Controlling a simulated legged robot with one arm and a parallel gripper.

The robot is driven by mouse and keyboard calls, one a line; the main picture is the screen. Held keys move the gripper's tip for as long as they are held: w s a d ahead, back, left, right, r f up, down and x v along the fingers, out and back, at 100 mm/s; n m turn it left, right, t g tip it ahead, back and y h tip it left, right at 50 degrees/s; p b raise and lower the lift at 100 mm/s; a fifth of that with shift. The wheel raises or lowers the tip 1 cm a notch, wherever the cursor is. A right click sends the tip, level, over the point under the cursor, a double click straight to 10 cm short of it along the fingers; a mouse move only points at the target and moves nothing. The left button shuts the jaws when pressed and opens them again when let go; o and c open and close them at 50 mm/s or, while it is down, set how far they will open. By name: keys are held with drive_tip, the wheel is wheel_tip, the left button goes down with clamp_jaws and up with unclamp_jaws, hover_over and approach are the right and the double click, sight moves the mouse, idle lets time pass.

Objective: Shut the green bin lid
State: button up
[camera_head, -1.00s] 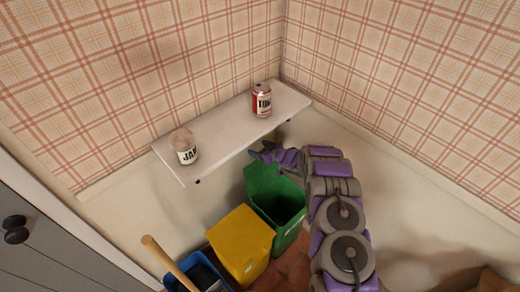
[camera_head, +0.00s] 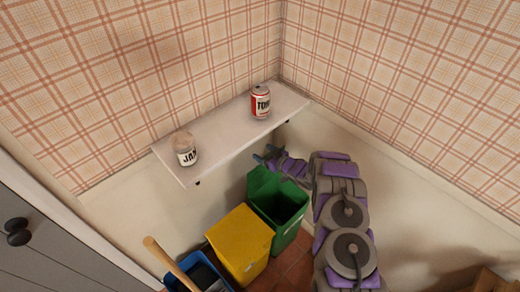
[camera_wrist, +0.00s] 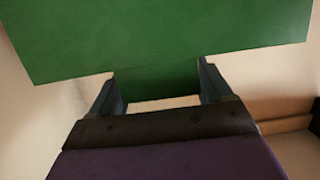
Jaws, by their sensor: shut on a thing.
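The green bin (camera_head: 288,232) stands on the floor below the shelf with its dark inside showing. Its green lid (camera_head: 262,183) stands up at the back, open. My gripper (camera_head: 266,154) is at the lid's upper edge, just under the shelf front. In the wrist view, the green lid (camera_wrist: 160,30) fills the top, and a green part shows between the two fingers of my gripper (camera_wrist: 157,82). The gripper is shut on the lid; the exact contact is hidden.
A white shelf (camera_head: 222,128) above holds a jam jar (camera_head: 186,150) and a red-and-white can (camera_head: 260,102). A yellow bin (camera_head: 240,243) stands left of the green one. A blue bin (camera_head: 180,287) with a wooden handle (camera_head: 165,258) is further left.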

drive_tip(key=s+d+f+t+y+p, duration=0.1)
drive_tip(key=s+d+f+p, duration=0.2)
drive_tip(key=s+d, duration=0.5)
drive_tip(key=shift+s+d+p, duration=0.35)
drive_tip(key=shift+d, duration=0.15)
drive_tip(key=o, duration=1.3)
drive_tip(key=shift+s+d+r, duration=0.1)
drive_tip(key=shift+o, duration=0.6)
drive_tip(key=p+v, duration=0.2)
drive_tip(key=v, duration=1.5)
drive_tip(key=shift+d+p, duration=0.25)
drive_tip(key=shift+p, duration=0.1)
